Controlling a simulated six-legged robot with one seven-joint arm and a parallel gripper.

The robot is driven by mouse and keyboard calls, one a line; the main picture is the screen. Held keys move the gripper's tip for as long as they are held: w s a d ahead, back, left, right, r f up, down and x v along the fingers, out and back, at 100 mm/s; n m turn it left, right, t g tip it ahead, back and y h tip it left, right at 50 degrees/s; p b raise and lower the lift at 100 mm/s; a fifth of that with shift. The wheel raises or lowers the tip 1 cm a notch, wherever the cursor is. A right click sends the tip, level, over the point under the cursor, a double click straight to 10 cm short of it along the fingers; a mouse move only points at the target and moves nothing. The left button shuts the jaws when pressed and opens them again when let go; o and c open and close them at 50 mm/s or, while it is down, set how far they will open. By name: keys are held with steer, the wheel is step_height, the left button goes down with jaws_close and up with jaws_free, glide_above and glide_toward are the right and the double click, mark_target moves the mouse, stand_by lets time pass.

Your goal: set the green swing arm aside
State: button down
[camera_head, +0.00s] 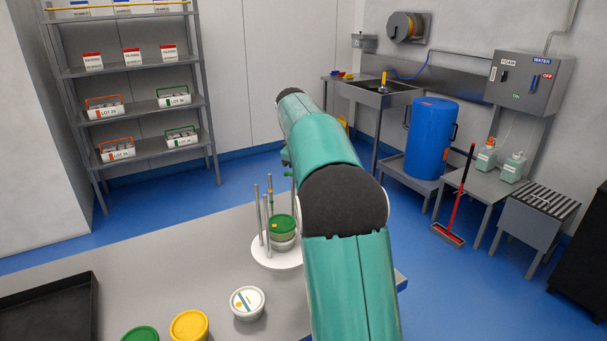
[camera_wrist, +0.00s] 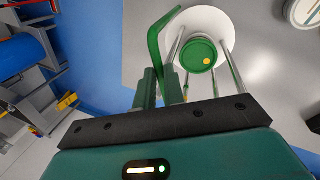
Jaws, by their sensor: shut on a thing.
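A white round tub carrier (camera_head: 275,257) with upright grey rods stands on the grey table. A green-lidded tub (camera_head: 283,224) with a yellow dot sits among its rods; the lid also shows in the wrist view (camera_wrist: 198,54). The bent green swing arm (camera_wrist: 154,38) rises from between my fingers in the wrist view, its free end reaching over the white base's edge. My gripper (camera_wrist: 161,75) is shut on it, beside the carrier. In the head view my own arm hides most of the gripper.
A white-lidded tub (camera_head: 247,303), a yellow-lidded tub (camera_head: 189,326) and a green-lidded tub (camera_head: 140,334) stand at the table's front. A black tray (camera_head: 48,312) lies at the left. Bare tabletop (camera_head: 190,258) lies between the tray and the carrier.

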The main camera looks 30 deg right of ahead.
steer(key=shift+d, duration=0.1)
steer(key=c, duration=1.5)
jaws_free()
steer(key=v, duration=1.4)
steer(key=shift+w, duration=0.1)
